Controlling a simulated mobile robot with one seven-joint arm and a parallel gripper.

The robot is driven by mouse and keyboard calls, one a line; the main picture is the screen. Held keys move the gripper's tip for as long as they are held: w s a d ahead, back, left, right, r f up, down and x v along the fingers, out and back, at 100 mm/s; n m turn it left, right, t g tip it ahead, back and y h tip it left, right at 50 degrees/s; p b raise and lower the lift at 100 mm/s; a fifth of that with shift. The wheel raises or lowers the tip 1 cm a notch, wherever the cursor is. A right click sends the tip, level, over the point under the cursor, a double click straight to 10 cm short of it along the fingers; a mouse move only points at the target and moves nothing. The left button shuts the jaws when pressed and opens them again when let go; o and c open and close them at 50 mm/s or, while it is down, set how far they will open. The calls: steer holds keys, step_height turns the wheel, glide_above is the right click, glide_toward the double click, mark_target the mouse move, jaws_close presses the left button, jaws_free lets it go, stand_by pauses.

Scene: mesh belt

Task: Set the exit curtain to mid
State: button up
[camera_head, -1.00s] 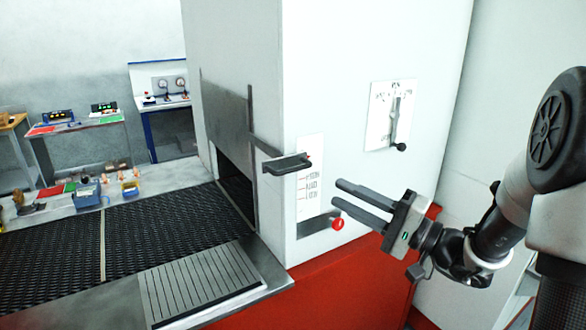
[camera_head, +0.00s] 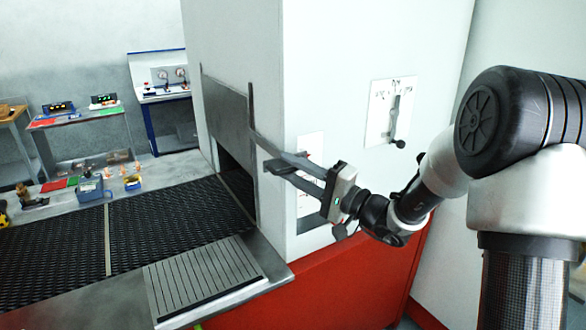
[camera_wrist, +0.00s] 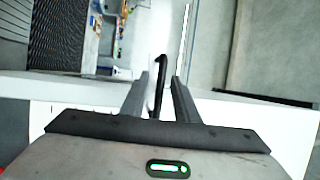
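The exit curtain (camera_head: 226,112) is a grey metal plate over the tunnel mouth at the belt's end in the head view. A dark gap shows below it. Its arm leads to a black handle (camera_wrist: 160,72) in front of the white housing. My gripper (camera_head: 277,160) is at that handle, which it partly hides. In the wrist view the handle stands between my two fingers, with a gap on each side. My gripper (camera_wrist: 160,80) is open around it. The labelled scale plate (camera_head: 309,148) behind is mostly covered by my gripper, so its marks cannot be read.
A second plate with a black-knobbed lever (camera_head: 391,112) is on the housing to the right. The mesh belt (camera_head: 160,225) and a ribbed metal plate (camera_head: 205,278) lie left and below. Benches with small items (camera_head: 80,125) stand at the back left.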

jaws_close()
step_height(320, 180, down, 10)
steer(key=b, duration=1.1)
steer(key=shift+r, duration=0.1)
jaws_free()
